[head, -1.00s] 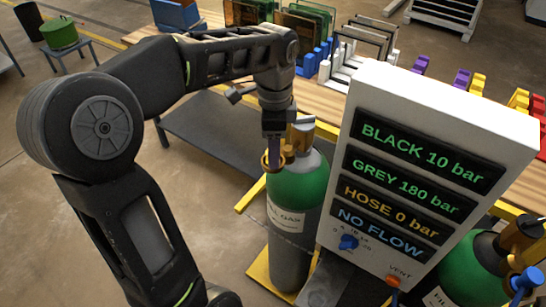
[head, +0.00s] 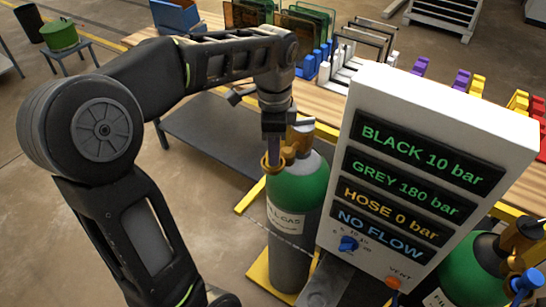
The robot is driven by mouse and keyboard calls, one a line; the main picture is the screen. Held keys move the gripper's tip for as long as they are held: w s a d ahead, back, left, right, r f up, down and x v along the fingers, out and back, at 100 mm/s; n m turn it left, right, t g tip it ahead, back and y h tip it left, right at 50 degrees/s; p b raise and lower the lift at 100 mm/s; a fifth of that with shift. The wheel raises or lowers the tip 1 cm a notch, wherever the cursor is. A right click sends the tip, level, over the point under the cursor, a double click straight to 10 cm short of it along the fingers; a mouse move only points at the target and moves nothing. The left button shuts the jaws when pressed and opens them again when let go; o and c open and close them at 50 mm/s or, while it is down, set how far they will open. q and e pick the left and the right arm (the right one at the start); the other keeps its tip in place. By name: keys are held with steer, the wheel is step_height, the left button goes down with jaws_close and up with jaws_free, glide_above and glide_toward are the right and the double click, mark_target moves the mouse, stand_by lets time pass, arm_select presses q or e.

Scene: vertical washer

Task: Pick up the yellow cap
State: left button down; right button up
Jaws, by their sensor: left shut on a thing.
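The yellow cap (head: 272,166) shows as a small dark-yellow piece at the top of the green-and-grey gas cylinder (head: 298,190), on its left side. My left gripper (head: 274,150) reaches down from above and is shut on the cap. The fingers hide part of it, and I cannot tell whether it is apart from the valve. The brass valve (head: 301,137) stands just right of the fingers. My right gripper is not in view.
A white panel (head: 440,120) reading HOSE 0 bar and NO FLOW stands close on the right. A second green cylinder (head: 468,262) with a blue knob is at the lower right. A table with racks (head: 330,75) lies behind. Floor is open to the left.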

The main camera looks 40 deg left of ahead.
arm_select(q)
steer(key=shift+r, duration=0.15)
steer(key=shift+r, duration=0.55)
step_height(320, 180, up, 2)
steer(key=shift+b, duration=0.55)
steer(key=s+p, duration=0.2)
steer(key=s, duration=1.6)
steer(key=shift+d, duration=0.2)
